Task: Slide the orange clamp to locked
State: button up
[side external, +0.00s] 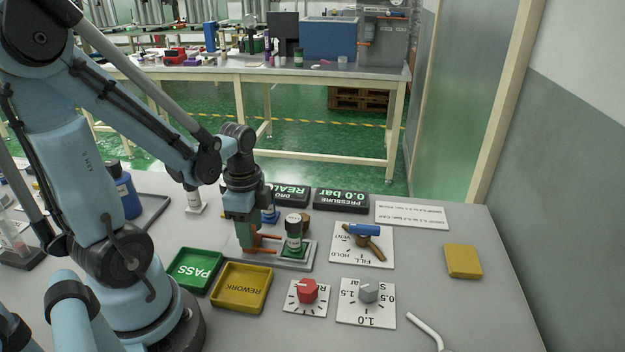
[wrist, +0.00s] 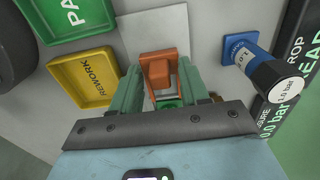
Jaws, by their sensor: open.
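The orange clamp (wrist: 158,68) shows in the wrist view between the two green fingers of my gripper (wrist: 160,77). In the side view only parts of the orange clamp (side external: 262,251) show beside my gripper (side external: 248,245); the rest is hidden behind the fingers. My gripper is open and low over the grey base plate (side external: 301,262), with one finger on each side of the clamp. I cannot tell if the fingers touch it. A green-banded column with a white top (side external: 293,230) stands upright on the plate, right of the clamp.
Green PASS tray (side external: 193,287) and yellow REWORK tray (side external: 241,308) lie in front. A blue-handled valve (side external: 365,230), red knob (side external: 307,291) and grey knob (side external: 369,291) stand to the right. A blue-based column (wrist: 245,58) is close by. Displays (side external: 341,208) stand behind.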

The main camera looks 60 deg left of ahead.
jog(key=shift+c, duration=0.3)
grip_shut()
jog(key=shift+w+d, duration=1.5)
jog(key=shift+o, duration=0.3)
grip_release()
jog(key=shift+r, duration=0.1)
jog(key=shift+s+r, duration=0.1)
jog(key=shift+r, duration=2.8)
